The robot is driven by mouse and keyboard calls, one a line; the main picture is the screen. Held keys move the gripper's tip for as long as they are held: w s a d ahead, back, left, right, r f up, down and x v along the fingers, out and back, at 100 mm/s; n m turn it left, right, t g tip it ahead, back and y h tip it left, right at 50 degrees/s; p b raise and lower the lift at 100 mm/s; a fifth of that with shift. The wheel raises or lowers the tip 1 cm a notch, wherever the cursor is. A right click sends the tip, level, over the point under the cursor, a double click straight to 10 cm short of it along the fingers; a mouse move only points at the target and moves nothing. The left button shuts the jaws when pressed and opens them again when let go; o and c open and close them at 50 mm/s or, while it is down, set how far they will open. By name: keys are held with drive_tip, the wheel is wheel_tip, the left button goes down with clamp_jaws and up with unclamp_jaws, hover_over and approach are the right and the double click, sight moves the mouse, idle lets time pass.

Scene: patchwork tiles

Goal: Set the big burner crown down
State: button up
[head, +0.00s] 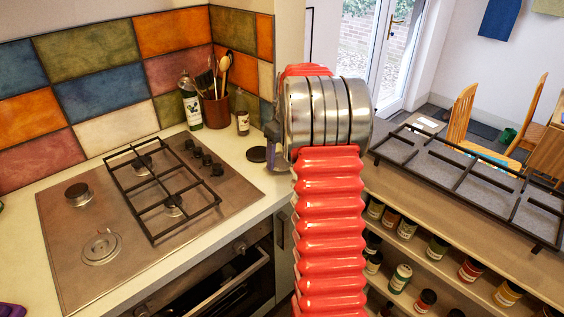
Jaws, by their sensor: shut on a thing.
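The hob (65,240) is a brown steel plate set in the worktop on the left. The big burner base (101,248) at its front left is a pale ring, bare of a crown. My red ribbed arm rises in the middle with a steel joint at its top. My gripper (270,142) is mostly hidden behind that joint; only a grey and purplish edge shows at its left, above the worktop right of the hob. It is shut on the big burner crown, which the arm hides. A black round cap (257,154) lies on the worktop just left of the gripper.
A black grate (150,197) covers the hob's right burners, near several knobs (203,160). A smaller burner (78,194) stands uncovered at back left. Bottles and a utensil pot (216,110) stand in the corner. Another grate (465,170) lies on the right-hand shelf unit.

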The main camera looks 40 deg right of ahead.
drive_tip(key=shift+f, duration=1.2)
drive_tip(key=o, duration=1.1)
drive_tip(key=r, duration=0.4)
drive_tip(key=s+r, duration=0.1)
drive_tip(key=r, duration=0.7)
drive_tip(key=shift+s, duration=0.4)
